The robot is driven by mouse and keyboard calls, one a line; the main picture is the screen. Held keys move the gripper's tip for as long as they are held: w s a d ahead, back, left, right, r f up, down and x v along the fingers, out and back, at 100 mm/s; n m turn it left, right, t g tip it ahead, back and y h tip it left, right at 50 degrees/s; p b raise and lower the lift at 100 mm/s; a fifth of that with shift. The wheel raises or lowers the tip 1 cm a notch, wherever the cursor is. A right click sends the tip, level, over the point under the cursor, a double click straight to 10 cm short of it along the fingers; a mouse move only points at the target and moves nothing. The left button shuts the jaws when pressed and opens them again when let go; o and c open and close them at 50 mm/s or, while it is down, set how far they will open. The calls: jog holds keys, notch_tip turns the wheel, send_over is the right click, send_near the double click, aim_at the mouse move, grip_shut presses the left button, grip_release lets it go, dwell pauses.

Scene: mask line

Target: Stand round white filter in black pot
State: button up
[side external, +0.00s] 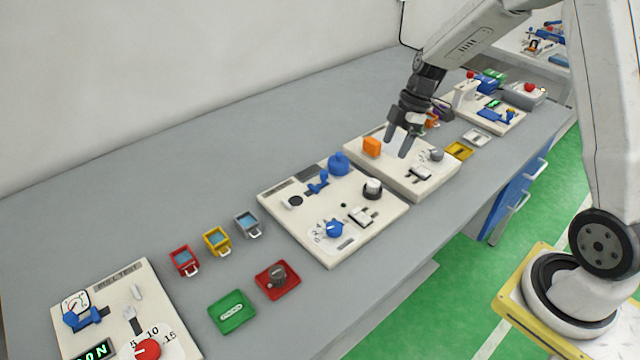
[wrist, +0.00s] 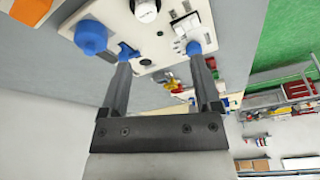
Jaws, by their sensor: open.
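A round white piece (side external: 373,184) with a black band around its lower part stands on the middle cream panel (side external: 330,245). It also shows at the top of the wrist view (wrist: 146,8). It may be the filter with the black pot, but I cannot tell them apart surely. A flat black round spot (side external: 295,202) lies at the panel's left. My gripper (side external: 397,146) is open and empty, pointing down above the neighbouring cream panel to the right. In the wrist view its two fingers (wrist: 160,58) are spread with nothing between them.
An orange block (side external: 371,146) stands close to my fingers. The middle panel carries a blue domed knob (side external: 339,163) and a blue dial (side external: 332,229). A red tray (side external: 264,283) with a dark round part and a green tray (side external: 231,322) lie in front. The table behind is clear.

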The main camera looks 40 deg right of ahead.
jog(key=s+a+r+m+t+h, duration=0.1)
jog(key=s+a+m+h, duration=0.2)
jog(key=s+a+m, duration=0.7)
jog(key=s+m, duration=0.3)
jog(key=shift+s+a+m+t+h, duration=0.25)
jog(key=shift+s+m+t+h, duration=0.15)
